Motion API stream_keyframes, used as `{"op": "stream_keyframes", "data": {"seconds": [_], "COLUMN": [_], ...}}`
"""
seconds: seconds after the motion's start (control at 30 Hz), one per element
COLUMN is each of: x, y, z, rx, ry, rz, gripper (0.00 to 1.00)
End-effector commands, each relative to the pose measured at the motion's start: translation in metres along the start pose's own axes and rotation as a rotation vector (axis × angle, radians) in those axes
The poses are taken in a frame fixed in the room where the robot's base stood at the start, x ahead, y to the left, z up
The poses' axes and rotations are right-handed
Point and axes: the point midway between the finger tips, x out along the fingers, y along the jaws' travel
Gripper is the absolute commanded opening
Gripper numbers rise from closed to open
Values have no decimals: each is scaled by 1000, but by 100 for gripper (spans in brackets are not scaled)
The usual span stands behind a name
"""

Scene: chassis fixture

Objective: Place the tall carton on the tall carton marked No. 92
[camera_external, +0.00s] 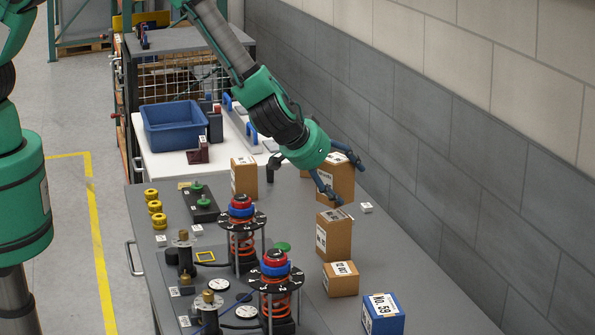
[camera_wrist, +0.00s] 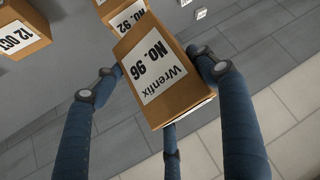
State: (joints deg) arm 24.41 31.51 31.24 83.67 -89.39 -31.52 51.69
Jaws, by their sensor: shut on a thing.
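My gripper (camera_external: 338,170) has blue fingers closed around a brown tall carton (camera_external: 340,186) near the wall side of the bench. In the wrist view this carton (camera_wrist: 151,68) reads Wrenix No. 96 and sits tilted between the fingers (camera_wrist: 160,90). I cannot tell whether its base touches the bench. The carton marked No. 92 (camera_wrist: 122,14) shows behind it, partly hidden and cut off by the top edge. Two tall brown cartons stand upright in the external view, one in front (camera_external: 340,238) and one to the left (camera_external: 244,178); their numbers are not readable there.
A carton with 12 OCT on its label (camera_wrist: 18,28) is at the wrist view's upper left. A small carton (camera_external: 341,282) and blue No. 59 box (camera_external: 384,318) stand in front. Two spring fixtures (camera_external: 243,240) (camera_external: 275,285) are left of them. The wall (camera_external: 430,170) is close on the right.

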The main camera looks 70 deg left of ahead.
Motion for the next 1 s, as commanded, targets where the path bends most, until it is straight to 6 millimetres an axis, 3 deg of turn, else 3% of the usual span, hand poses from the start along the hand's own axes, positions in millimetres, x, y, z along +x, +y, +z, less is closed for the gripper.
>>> {"op": "stream_keyframes", "data": {"seconds": [0.23,0.6,1.0], "x": [2,24,26], "y": [0,0,0], "z": [2,24,26], "rx": [1,0,0], "ry": [0,1,0], "rz": [0,0,0], "gripper": [33,33,33]}}
